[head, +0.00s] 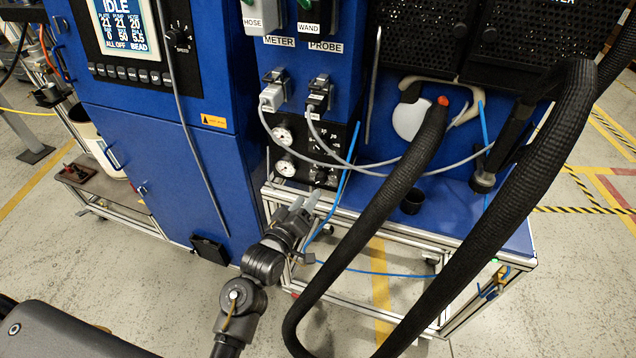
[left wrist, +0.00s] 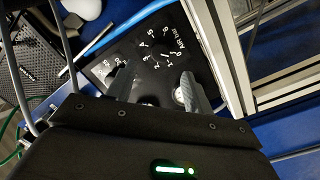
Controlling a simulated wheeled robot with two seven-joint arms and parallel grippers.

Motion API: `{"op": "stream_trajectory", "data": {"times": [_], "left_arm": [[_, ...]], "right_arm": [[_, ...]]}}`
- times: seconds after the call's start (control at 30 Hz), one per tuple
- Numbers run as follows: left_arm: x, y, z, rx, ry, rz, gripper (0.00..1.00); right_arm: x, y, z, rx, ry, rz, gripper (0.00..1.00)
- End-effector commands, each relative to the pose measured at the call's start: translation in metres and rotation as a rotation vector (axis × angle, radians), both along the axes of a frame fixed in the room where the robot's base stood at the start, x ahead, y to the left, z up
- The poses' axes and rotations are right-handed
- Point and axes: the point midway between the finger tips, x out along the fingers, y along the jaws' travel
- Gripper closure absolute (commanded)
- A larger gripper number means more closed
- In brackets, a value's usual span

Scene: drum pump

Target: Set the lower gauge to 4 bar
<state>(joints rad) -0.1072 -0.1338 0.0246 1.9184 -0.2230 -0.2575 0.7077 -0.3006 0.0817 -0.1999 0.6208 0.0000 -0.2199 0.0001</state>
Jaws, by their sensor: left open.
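Two round white-faced gauges, an upper one (head: 283,135) and the lower gauge (head: 285,167), sit on a black panel on the blue cabinet. Their needles are too small to read. A small dark knob (head: 318,178) is to the right of the lower gauge. My left gripper (head: 305,200) is open just below and in front of this knob. In the left wrist view its spread fingers (left wrist: 158,76) point at a printed dial scale (left wrist: 157,50) marked "Air bar" with numbers up to 6. A pale round part shows partly behind the right finger. My right gripper is out of view.
Grey cables (head: 370,172) and a blue hose (head: 343,180) hang near the panel. A thick black hose (head: 375,210) loops down to the right of my left arm. An aluminium frame (head: 345,212) runs below the panel. A black cup (head: 412,201) stands on the blue shelf.

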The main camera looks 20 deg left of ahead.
Motion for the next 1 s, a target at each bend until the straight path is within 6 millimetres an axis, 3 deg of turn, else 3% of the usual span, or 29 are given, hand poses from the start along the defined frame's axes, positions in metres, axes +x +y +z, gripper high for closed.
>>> {"op": "stream_trajectory", "data": {"times": [0.1,0.33,0.5,0.8,1.0], "left_arm": [[0.024,-0.004,0.002,-0.001,-0.001,-0.001,0.48],[0.058,-0.01,0.001,0.0,0.0,0.001,0.48],[0.069,-0.012,0.0,0.0,0.001,0.001,0.48],[0.07,-0.012,0.0,0.001,0.001,0.001,0.48],[0.07,-0.012,0.0,0.001,0.001,0.001,0.75]], "right_arm": [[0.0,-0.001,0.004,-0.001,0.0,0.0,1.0],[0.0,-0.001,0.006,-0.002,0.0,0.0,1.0],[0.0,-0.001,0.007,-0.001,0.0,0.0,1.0],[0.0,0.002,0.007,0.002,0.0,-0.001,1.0],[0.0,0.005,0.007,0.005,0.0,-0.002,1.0]]}}
